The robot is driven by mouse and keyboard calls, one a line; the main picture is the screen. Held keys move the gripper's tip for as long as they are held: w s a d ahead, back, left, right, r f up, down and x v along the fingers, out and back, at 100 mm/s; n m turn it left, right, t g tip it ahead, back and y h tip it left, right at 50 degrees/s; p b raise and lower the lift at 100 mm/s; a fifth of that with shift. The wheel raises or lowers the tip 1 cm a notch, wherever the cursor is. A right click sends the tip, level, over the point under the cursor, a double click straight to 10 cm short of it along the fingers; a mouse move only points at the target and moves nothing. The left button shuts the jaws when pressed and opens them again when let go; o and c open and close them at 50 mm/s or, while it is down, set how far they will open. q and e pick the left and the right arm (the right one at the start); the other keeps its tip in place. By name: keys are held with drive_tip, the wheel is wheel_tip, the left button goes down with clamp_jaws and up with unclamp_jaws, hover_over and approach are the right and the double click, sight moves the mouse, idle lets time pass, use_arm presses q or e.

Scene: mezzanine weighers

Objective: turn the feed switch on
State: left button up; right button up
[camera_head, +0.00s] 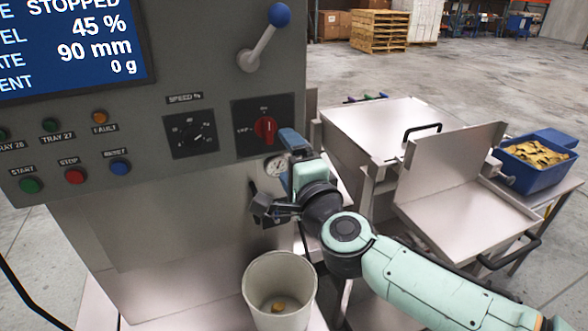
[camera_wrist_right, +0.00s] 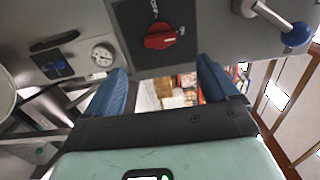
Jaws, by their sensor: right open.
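The feed switch (camera_head: 265,129) is a red rotary knob on a dark square plate at the right of the grey panel. In the head view its bar stands upright, in line with the label above it. In the right wrist view the red knob (camera_wrist_right: 160,38) lies ahead of the fingers, with OFF above it and ON to its right. Its bar points across, towards the ON side. My right gripper (camera_head: 286,160) is just below and right of the switch, beside the panel. Its blue fingers (camera_wrist_right: 162,82) are spread and empty, apart from the knob. My left gripper is out of view.
A speed dial (camera_head: 191,134) sits left of the switch, and a lever with a blue ball (camera_head: 264,38) above it. A pressure gauge (camera_head: 276,166) is close to my fingers. The screen (camera_head: 70,50) reads STOPPED. A pale bucket (camera_head: 279,290) stands below.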

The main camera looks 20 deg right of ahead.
drive_tip(key=shift+s, duration=1.25)
